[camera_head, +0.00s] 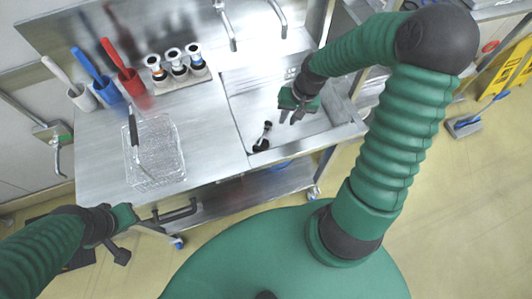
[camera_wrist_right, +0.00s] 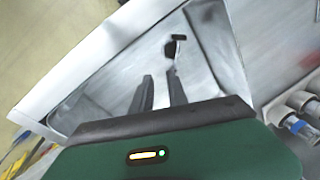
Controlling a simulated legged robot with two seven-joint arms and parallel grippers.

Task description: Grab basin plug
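The basin plug (camera_head: 263,136) is a small black piece with a light stem, lying in the metal sink basin (camera_head: 240,107) in the head view. It also shows in the right wrist view as a dark piece (camera_wrist_right: 171,49) beyond the fingertips. My right gripper (camera_head: 290,118) is over the basin, up and to the right of the plug and apart from it. Its two fingers (camera_wrist_right: 160,82) are apart with nothing between them.
A wire basket (camera_head: 155,165) with a dark-handled tool stands on the metal counter (camera_head: 215,150). White, blue and red cups with brushes and a rack of bottles (camera_head: 178,68) stand along the back. Taps (camera_head: 232,38) reach over the back of the basin. A yellow sign (camera_head: 508,70) stands at the right.

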